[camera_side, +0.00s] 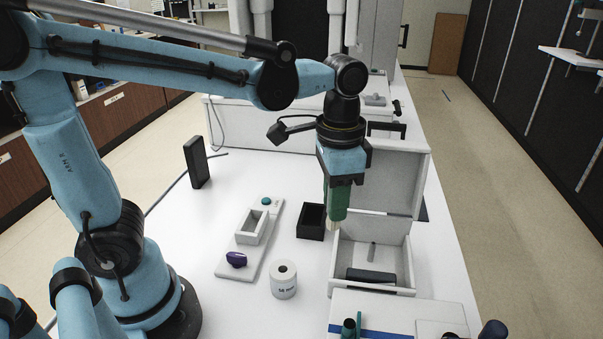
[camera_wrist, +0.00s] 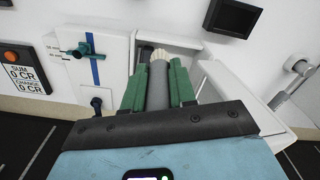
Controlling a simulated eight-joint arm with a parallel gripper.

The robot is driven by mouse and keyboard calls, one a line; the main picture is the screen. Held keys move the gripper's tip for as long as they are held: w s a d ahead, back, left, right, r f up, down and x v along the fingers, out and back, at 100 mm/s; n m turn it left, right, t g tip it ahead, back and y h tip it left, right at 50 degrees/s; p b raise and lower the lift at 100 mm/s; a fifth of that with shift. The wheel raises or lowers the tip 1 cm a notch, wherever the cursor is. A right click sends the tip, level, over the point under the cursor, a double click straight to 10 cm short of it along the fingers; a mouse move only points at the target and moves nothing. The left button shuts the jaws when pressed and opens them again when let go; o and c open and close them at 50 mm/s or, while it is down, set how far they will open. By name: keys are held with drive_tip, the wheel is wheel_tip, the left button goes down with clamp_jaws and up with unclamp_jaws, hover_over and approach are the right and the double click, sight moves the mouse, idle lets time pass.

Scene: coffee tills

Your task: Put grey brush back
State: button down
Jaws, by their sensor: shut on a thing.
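My gripper (camera_side: 336,207), with green fingers, is shut on the grey brush (camera_wrist: 163,82). In the wrist view the grey handle lies between the fingers (camera_wrist: 160,84) and the pale bristles point away from my wrist. In the side view only the pale bristle end (camera_side: 333,225) shows below the fingers, pointing down. The gripper holds the brush near the left wall of an open white box (camera_side: 340,262), between it and a small black bin (camera_side: 310,222). I cannot tell exactly whether the tip is over the box's rim. Most of the handle is hidden in the side view.
The box's lid (camera_side: 392,180) stands raised behind. A dark bar (camera_side: 370,275) lies inside. A paper roll (camera_side: 284,280) and a white tray (camera_side: 252,228) stand to the left. A white unit with a blue stripe (camera_side: 385,335) is in front. A black upright block (camera_side: 196,162) stands farther back.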

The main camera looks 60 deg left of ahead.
drive_tip(key=s+a+f+n, duration=0.1)
drive_tip(key=s+a+n, duration=0.6)
drive_tip(key=s+a, duration=0.7)
drive_tip(key=s+a+f, duration=0.1)
drive_tip(key=a+f, duration=0.1)
drive_tip(key=a, duration=0.2)
drive_tip(key=s+a+f, duration=0.1)
drive_tip(key=a+f, duration=0.2)
drive_tip(key=a, duration=0.1)
drive_tip(key=s+a+f, duration=0.1)
drive_tip(key=a+f, duration=0.1)
drive_tip(key=a, duration=0.2)
drive_tip(key=shift+f, duration=2.15)
drive_tip(key=c, duration=0.9)
unclamp_jaws()
drive_tip(key=shift+f, duration=0.15)
